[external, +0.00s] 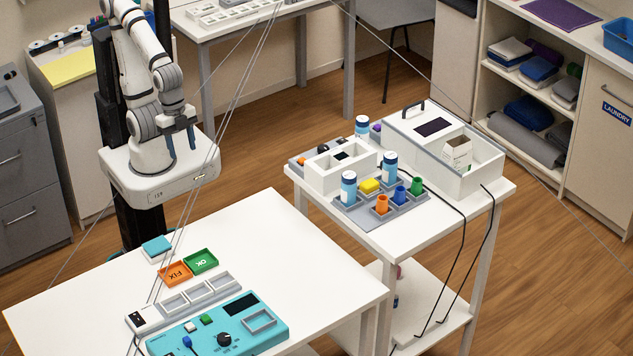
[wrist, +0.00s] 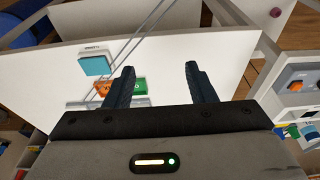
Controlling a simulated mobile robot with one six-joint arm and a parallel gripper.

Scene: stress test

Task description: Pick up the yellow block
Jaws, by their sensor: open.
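A small yellow block (external: 369,186) lies on the grey tray (external: 352,216) on the right-hand white table, between two blue-and-white bottles. My gripper (external: 181,139) is up at the left, above my base and well away from the block. In the wrist view my gripper (wrist: 159,82) has its two dark fingers wide apart with nothing between them. I cannot make out the yellow block in the wrist view.
Bottles (external: 348,188), orange (external: 382,204), blue and green pieces, a white box (external: 325,178) and a lidded case (external: 430,140) crowd the block. A front white table (external: 290,240) holds coloured trays and a teal panel (external: 220,330). Thin lines cross the space.

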